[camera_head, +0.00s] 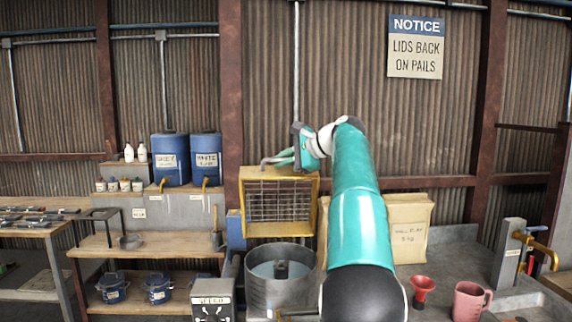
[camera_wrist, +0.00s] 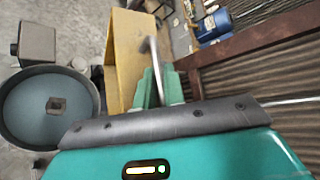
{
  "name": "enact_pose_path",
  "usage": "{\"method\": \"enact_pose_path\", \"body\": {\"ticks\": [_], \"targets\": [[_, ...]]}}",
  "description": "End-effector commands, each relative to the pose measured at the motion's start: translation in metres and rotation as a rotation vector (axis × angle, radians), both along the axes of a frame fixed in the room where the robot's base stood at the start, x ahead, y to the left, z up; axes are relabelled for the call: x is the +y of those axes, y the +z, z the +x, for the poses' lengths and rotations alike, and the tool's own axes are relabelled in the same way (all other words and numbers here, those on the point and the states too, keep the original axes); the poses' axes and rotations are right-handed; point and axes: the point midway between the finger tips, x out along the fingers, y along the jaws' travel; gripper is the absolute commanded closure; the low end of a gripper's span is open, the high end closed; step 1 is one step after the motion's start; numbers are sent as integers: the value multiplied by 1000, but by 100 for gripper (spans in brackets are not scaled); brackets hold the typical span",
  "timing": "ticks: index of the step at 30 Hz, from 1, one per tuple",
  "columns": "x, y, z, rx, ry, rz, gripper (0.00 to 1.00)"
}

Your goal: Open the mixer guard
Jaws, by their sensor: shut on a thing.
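The mixer guard (camera_head: 246,209) is a yellow frame with wire mesh. In the head view it stands raised, roughly upright, behind and above the round metal mixer drum (camera_head: 262,298). The drum's open top shows grey-blue contents and a central hub. My gripper (camera_head: 281,159) is at the guard's top edge, shut on the grey bar handle (camera_head: 266,161). In the wrist view the green fingers (camera_wrist: 154,88) close around the handle (camera_wrist: 154,58), beside the yellow guard (camera_wrist: 124,55). The open drum (camera_wrist: 88,92) lies to the left there. The fingers hide part of the handle.
A grey speed control box (camera_head: 212,300) stands left of the drum. A paper sack (camera_head: 409,225) stands right of the guard, partly behind my arm. A red funnel (camera_head: 422,287) and pink jug (camera_head: 469,300) sit at right. Shelves with blue containers (camera_head: 170,158) are at left.

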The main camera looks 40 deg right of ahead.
Motion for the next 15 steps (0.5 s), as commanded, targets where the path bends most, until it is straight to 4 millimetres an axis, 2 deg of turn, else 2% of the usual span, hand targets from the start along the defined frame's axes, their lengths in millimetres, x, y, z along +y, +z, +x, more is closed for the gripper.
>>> {"method": "enact_pose_path", "body": {"ticks": [15], "targets": [[-11,2,10,0,-2,0,100]]}}
